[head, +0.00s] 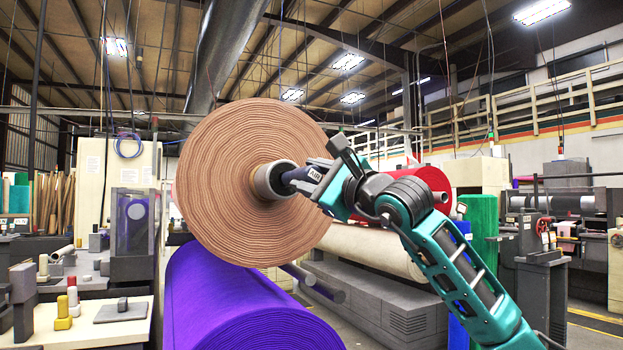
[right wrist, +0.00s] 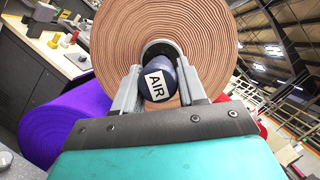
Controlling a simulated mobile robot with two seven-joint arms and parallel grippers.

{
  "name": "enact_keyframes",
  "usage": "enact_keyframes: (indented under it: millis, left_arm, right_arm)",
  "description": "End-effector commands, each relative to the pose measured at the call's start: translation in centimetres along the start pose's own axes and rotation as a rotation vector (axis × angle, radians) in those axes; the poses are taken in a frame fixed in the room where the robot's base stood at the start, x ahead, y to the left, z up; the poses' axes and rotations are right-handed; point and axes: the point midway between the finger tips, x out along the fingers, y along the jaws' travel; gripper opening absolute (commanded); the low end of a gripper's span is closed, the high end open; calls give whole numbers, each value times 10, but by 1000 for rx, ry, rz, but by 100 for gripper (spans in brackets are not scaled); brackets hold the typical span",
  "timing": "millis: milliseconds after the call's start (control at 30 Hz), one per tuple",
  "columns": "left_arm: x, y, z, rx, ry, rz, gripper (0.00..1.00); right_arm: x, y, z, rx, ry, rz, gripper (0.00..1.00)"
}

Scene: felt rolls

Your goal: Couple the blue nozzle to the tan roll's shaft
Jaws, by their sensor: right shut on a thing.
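The tan roll (head: 235,150) hangs with its round end facing me, and its grey hollow shaft (head: 266,182) sticks out from the centre. My right gripper (head: 309,177) is shut on the dark blue nozzle (head: 290,178), which carries a white AIR label. The nozzle's tip is at the shaft's open end in the head view; I cannot tell how deep it sits. In the right wrist view the nozzle (right wrist: 158,80) lies between the two fingers, in front of the shaft (right wrist: 160,47) and the tan roll (right wrist: 120,30). My left gripper is not in view.
A purple roll (head: 235,300) lies below the tan roll. A cream roll (head: 370,248) and a red roll (head: 425,180) lie behind my right arm. A workbench (head: 100,330) with spools stands at the lower left. Open floor shows at the right.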

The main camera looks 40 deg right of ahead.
Motion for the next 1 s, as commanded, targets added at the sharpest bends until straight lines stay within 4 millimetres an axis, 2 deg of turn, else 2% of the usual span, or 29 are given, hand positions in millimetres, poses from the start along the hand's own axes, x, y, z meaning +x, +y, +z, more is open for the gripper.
enact_keyframes:
  millis: [1000]
  left_arm:
    - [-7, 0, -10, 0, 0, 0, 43]
  right_arm:
    - [19, -1, -6, 1, -1, 0, 0]
